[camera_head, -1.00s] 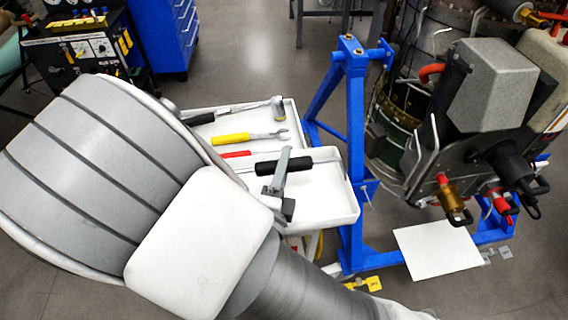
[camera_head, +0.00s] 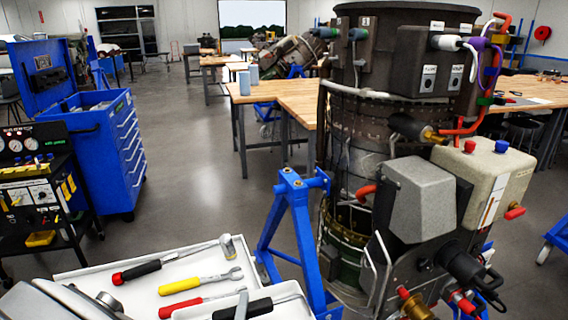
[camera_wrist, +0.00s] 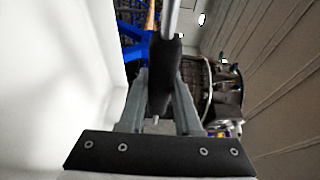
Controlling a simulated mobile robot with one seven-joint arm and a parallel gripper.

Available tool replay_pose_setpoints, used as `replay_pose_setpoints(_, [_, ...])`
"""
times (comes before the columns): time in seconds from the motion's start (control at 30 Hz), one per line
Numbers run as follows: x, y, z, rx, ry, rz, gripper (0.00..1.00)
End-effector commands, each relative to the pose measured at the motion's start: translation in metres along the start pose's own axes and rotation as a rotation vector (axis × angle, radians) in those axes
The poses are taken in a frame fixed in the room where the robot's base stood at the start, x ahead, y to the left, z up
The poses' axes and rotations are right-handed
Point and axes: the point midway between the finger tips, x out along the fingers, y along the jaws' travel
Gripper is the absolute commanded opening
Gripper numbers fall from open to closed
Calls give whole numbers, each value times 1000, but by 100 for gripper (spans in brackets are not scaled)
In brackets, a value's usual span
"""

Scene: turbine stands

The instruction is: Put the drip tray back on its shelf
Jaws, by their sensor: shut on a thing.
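A shallow white tray, which looks like the drip tray (camera_head: 291,303), is at the bottom edge of the head view, mostly cut off. A metal bar with a black grip (camera_head: 258,306) crosses it. My gripper (camera_head: 242,304) shows only as a grey finger at that grip. In the wrist view my gripper (camera_wrist: 160,105) is shut around the black grip (camera_wrist: 165,75), with the silver bar running on past it. A white surface fills the left of the wrist view. The tray's shelf cannot be made out now.
A white tool tray (camera_head: 140,265) holds a hammer (camera_head: 180,257), a yellow-handled wrench (camera_head: 200,281) and red-handled tool. A blue stand (camera_head: 290,225) and the turbine (camera_head: 385,130) with its hoses stand close on the right. Open floor lies beyond, with a blue tool cabinet (camera_head: 110,150) left.

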Motion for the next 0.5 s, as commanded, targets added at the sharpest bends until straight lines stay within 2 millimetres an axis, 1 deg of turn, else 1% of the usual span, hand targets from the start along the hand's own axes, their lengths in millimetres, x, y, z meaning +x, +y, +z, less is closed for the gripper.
replay_pose_setpoints(0.03, [8,1,-7,-1,22,-3,0])
replay_pose_setpoints(0.27, [44,11,-44,-2,121,-6,0])
replay_pose_setpoints(0.5, [80,23,-93,-3,231,-7,0])
